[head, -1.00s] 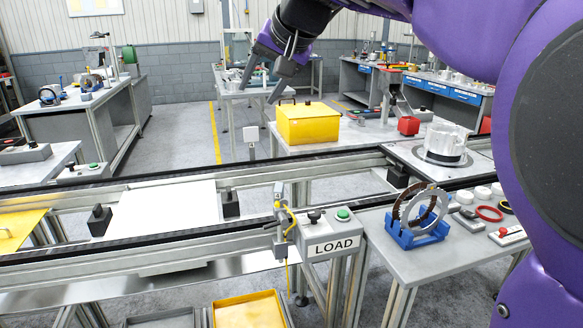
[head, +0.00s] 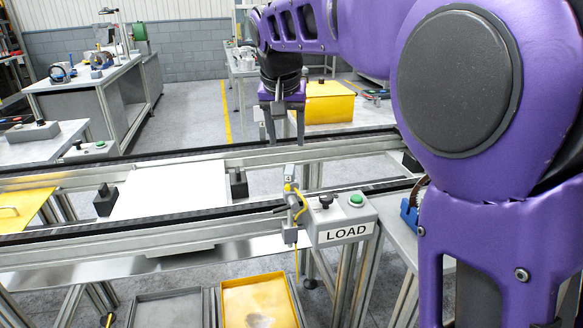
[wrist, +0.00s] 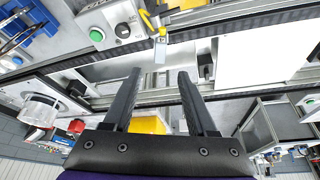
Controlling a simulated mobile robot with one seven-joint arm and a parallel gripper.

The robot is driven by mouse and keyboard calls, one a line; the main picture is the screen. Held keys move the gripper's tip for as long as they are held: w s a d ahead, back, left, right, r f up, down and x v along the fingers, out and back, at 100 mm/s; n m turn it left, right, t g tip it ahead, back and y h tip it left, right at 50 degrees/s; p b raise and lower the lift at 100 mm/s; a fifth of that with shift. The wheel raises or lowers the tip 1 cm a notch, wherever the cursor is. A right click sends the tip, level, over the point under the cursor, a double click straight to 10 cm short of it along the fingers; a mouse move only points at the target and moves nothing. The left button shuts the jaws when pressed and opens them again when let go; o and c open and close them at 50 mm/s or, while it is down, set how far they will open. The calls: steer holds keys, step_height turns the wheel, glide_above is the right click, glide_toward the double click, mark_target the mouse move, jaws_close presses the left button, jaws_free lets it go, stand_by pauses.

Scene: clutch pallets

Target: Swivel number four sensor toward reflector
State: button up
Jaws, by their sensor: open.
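The number four sensor (head: 290,182) is a small grey unit on a bracket with a yellow cable, on the near conveyor rail beside the LOAD box (head: 345,215). Its number tag is too small to read now. My gripper (head: 286,138) is open and empty, pointing down over the far side of the conveyor, behind and above the sensor. In the wrist view the sensor (wrist: 160,50) shows just beyond the gap between the open fingers (wrist: 159,76), apart from them. A pale box (head: 259,113), perhaps the reflector, is partly hidden by my gripper.
The conveyor's near rail (head: 150,226) and far rail (head: 130,164) run across the view. A white plate (head: 172,188) lies between them, with black blocks (head: 238,184) beside it. A yellow box (head: 330,103) stands behind. My arm hides much of the right side.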

mark_target(289, 169)
steer(key=b+x, duration=0.1)
steer(key=x, duration=1.1)
steer(key=shift+f+b, duration=0.35)
jaws_close()
